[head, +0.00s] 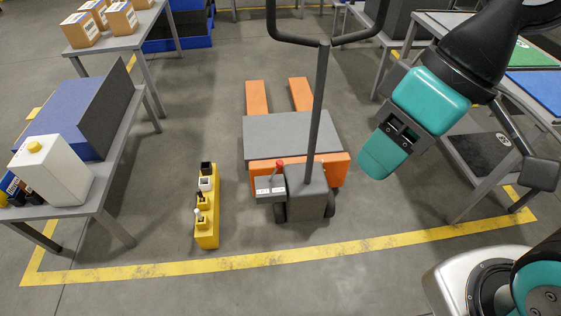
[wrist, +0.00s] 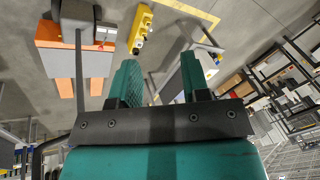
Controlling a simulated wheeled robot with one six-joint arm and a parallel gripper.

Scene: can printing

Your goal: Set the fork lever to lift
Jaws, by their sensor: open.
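The pallet truck (head: 298,135) stands on the floor in mid view, with orange forks pointing away and a tall dark handle (head: 318,110). The fork lever (head: 280,165) has a red knob and rises from a small grey panel (head: 270,189) with two white labels, left of the handle. The labels are too small to read. My gripper (head: 376,160) is in the air right of the truck, apart from the lever. In the wrist view my gripper (wrist: 160,82) is open and empty, and the truck (wrist: 62,35) shows at the upper left.
A yellow rack (head: 207,215) with several small items stands on the floor left of the truck. A white canister (head: 55,172) is on the left table. A worktable (head: 483,155) stands at right. The floor in front of the truck is clear up to a yellow line (head: 265,258).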

